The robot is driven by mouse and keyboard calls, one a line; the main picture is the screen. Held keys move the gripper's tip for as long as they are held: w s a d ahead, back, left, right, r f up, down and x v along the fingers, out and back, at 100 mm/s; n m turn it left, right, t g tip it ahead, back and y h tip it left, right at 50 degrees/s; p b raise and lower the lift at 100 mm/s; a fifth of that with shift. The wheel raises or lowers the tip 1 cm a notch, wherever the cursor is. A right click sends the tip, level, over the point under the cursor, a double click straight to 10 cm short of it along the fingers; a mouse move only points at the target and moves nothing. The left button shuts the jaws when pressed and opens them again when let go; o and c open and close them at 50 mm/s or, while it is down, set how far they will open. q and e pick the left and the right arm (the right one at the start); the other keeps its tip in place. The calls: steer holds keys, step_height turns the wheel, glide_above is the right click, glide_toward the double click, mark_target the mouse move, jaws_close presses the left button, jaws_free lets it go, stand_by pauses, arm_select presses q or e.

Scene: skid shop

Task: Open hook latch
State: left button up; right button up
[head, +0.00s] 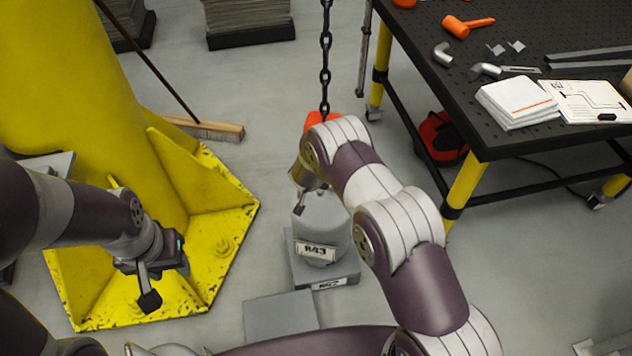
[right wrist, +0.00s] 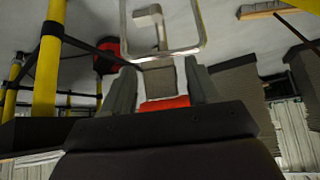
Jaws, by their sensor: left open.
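A dark chain (head: 325,60) hangs from the top of the head view to an orange-red hook block (head: 322,118). My right arm covers most of what is below the block, so the hook and its latch cannot be made out. In the right wrist view, my right gripper (right wrist: 160,64) has its fingers apart. A red part (right wrist: 164,104) shows between them, with a grey metal loop (right wrist: 163,50) beyond; contact cannot be told. My left gripper (head: 149,285) is open and empty, in front of the yellow column base.
A yellow column (head: 80,60) with a flanged base (head: 225,215) is at left. A black workbench (head: 470,80) with tools stands at right. A broom (head: 215,131) lies on the floor behind.

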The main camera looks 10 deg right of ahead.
steer(key=shift+f, duration=0.2)
steer(key=v, duration=1.2)
steer(key=shift+s+r, duration=0.15)
steer(key=shift+r, duration=0.2)
